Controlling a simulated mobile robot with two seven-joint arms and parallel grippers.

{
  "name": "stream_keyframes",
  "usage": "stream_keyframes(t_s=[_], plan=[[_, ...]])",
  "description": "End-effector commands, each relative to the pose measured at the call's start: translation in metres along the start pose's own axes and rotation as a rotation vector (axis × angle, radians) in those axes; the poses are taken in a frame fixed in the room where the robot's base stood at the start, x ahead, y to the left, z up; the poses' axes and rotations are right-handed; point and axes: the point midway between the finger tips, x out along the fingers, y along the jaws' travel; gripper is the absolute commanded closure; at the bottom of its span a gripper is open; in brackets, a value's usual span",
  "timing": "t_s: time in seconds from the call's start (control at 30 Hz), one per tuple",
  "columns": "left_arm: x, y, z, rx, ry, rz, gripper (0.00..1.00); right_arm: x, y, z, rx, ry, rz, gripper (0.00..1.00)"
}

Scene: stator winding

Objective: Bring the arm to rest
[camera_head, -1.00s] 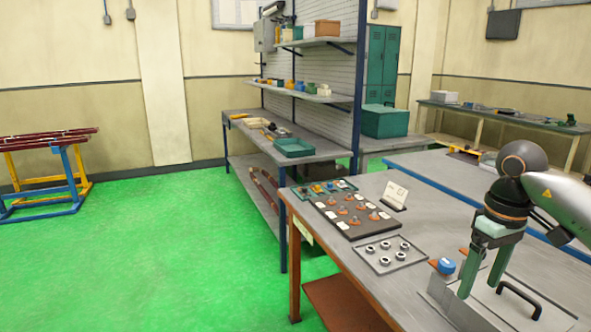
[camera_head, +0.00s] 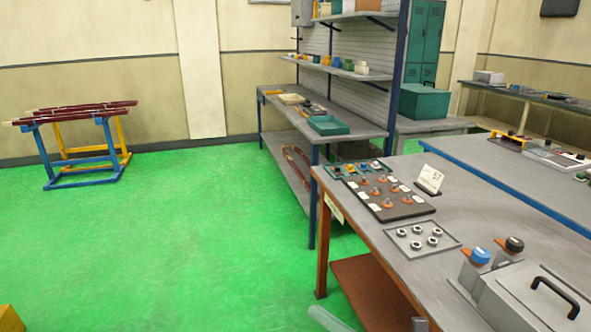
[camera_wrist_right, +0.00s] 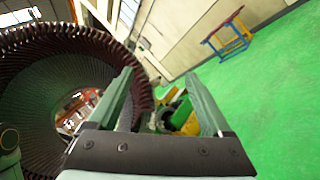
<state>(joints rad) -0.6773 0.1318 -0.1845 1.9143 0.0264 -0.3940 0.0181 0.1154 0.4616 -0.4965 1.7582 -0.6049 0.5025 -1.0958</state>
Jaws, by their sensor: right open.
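My right gripper (camera_wrist_right: 158,84) shows in the right wrist view. Its two green fingers stand apart with nothing gripped between them. A large stator ring (camera_wrist_right: 132,60) with dark slots and reddish-brown edges fills the left of that view, beside and partly behind the left finger. I cannot tell how far the finger is from the ring. In the head view, only a pale rounded piece (camera_head: 328,319), perhaps part of my arm, shows at the bottom edge. My left gripper is in neither view.
The workbench (camera_head: 352,218) holds a dark tray of parts (camera_head: 408,208), a tray of rings (camera_head: 446,246), a card (camera_head: 430,180) and a grey box with a black handle (camera_head: 520,305). A blue-and-yellow stand (camera_head: 78,165) is at the left. Green floor (camera_head: 180,240) between is clear.

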Motion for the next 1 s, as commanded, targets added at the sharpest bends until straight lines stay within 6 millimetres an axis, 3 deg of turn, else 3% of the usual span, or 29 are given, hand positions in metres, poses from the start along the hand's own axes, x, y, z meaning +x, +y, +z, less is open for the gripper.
stream_keyframes(t_s=[0.03,0.17,0.3,0.4,0.5,0.6,0.7,0.93,1.0], plan=[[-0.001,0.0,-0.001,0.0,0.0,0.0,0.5,-0.013,-0.016,-0.005,0.207,-0.092,-0.076,0.17],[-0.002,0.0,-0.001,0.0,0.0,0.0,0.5,-0.058,-0.063,-0.023,0.75,-0.357,-0.262,0.17],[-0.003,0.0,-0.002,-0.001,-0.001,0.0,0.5,-0.13,-0.107,-0.071,1.313,-0.694,-0.442,0.17],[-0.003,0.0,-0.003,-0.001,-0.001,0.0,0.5,-0.183,-0.123,-0.115,1.645,-0.944,-0.54,0.17],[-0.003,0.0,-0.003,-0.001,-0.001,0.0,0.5,-0.224,-0.127,-0.154,1.878,-1.157,-0.604,0.17],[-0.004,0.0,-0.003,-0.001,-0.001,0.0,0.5,-0.25,-0.124,-0.181,2.022,-1.309,-0.639,0.17],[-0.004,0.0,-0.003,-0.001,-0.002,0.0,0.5,-0.264,-0.122,-0.196,2.094,-1.396,-0.657,0.17],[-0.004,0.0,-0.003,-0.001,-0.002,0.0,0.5,-0.268,-0.121,-0.2,2.115,-1.423,-0.661,0.17],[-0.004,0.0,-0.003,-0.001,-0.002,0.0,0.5,-0.268,-0.121,-0.2,2.114,-1.421,-0.661,0.23]])
